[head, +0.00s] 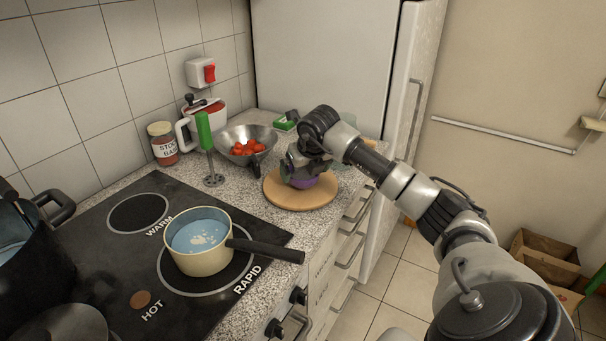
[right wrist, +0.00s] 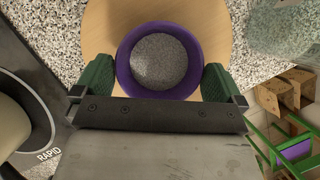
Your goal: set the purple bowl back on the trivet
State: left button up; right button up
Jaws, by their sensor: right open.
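The purple bowl (right wrist: 123,62) is on the round wooden trivet (head: 286,200), which lies on the counter near its right edge. In the right wrist view the bowl looks upright, with speckled grey inside it. The trivet also shows around it there (right wrist: 98,28). My right gripper (right wrist: 158,84) is open, with one green finger on each side of the bowl. I cannot tell whether the fingers touch it. In the head view my right gripper (head: 304,172) hides most of the bowl (head: 303,184). My left gripper is not in view.
A steel colander with red tomatoes (head: 247,145) and a green-handled tool (head: 207,150) stand left of the trivet. A cream saucepan (head: 200,245) sits on the hob, its black handle pointing toward the counter edge. A white fridge (head: 325,60) stands behind.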

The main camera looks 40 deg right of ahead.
jog(key=v, duration=1)
